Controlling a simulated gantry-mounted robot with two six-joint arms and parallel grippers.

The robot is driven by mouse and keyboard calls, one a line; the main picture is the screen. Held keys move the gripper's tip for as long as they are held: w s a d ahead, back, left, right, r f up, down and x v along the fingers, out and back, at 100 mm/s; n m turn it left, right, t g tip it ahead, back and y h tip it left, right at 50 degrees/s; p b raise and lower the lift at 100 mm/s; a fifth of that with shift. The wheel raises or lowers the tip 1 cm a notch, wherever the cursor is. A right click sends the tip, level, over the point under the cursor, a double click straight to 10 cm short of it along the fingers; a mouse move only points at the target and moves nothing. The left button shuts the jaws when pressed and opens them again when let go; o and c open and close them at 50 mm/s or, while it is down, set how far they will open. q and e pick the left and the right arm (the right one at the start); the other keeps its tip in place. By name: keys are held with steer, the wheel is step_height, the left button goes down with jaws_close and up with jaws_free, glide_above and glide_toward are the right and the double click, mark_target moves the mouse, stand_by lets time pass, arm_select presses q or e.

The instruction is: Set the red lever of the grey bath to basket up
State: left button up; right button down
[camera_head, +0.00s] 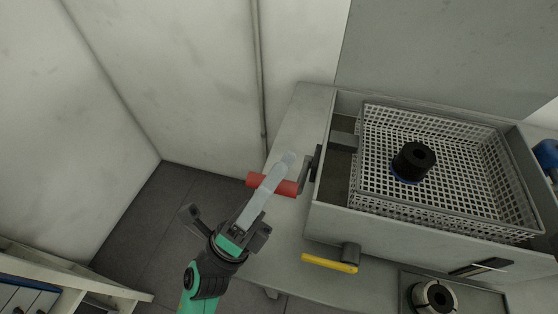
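The grey bath (330,222) stands on the right, with a white mesh basket (470,160) inside it. The red lever (258,181) sticks out left from a dark arm at the bath's left wall. My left gripper (242,219) is below and left of the red lever, its green wrist coming up from the bottom edge. A pale rounded bar (265,192) reaches from the gripper up across the red lever and hides its middle. I cannot tell whether it touches the lever, or whether the gripper is open or shut. My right gripper is out of view.
A black cylinder (414,160) with a blue base stands in the basket. A yellow handle (330,264) is on the bath's front. A metal ring part (434,297) lies at the lower right. White walls stand behind; a white rack (75,278) is lower left.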

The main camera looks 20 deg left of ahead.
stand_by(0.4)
arm_select(q)
steer(key=shift+a+f, duration=0.1)
steer(key=shift+f, duration=0.15)
steer(key=b+v, duration=0.2)
steer(key=v, duration=0.9)
steer(key=shift+s, duration=0.15)
